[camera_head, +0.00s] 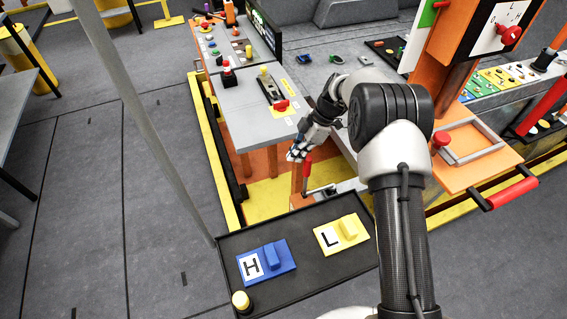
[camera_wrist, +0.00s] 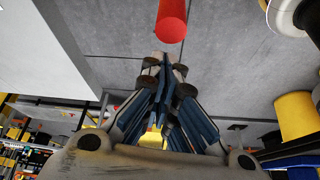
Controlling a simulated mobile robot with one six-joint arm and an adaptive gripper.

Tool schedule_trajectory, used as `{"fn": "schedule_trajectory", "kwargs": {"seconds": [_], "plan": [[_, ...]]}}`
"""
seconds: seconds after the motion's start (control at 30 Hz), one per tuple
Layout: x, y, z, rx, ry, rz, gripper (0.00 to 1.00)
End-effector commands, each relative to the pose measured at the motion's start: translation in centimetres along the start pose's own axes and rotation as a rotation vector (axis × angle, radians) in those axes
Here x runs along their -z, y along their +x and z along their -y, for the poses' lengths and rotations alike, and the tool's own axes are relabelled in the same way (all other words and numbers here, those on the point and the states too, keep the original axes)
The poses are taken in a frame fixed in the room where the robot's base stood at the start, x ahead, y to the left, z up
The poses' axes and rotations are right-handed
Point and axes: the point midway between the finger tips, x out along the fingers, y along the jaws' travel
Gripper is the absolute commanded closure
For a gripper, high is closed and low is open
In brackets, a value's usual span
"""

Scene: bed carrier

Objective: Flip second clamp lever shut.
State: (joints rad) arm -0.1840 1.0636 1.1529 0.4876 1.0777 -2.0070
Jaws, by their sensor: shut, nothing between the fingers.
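A clamp lever with a red handle (camera_head: 307,164) stands upright below my gripper at the front of the fixture, its lower end by a grey metal base (camera_head: 335,188). My gripper (camera_head: 294,156) is shut and empty, with its tips just up and left of the handle. In the wrist view the shut fingertips (camera_wrist: 163,62) point at a red cylinder (camera_wrist: 171,20), which looks like this handle. A small gap shows between them in the picture; I cannot tell the depth. Another red-handled lever (camera_head: 512,193) sticks out from the orange panel at right. Which one counts as second is not marked.
A black tray (camera_head: 310,279) with a blue H block (camera_head: 275,255) and a yellow L block (camera_head: 348,230) lies in front. A grey table (camera_head: 240,118) with small parts is behind left. A grey pole (camera_head: 140,110) stands left. Open floor lies at far left.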

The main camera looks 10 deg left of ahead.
Motion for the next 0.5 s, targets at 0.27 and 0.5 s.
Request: {"fn": "schedule_trajectory", "kwargs": {"seconds": [0.27, 0.5], "plan": [[-1.6, -1.0, -0.4, -0.001, -0.002, 0.003, 1.00], [-1.9, -1.3, -0.5, -0.003, -0.001, 0.007, 1.00]]}}
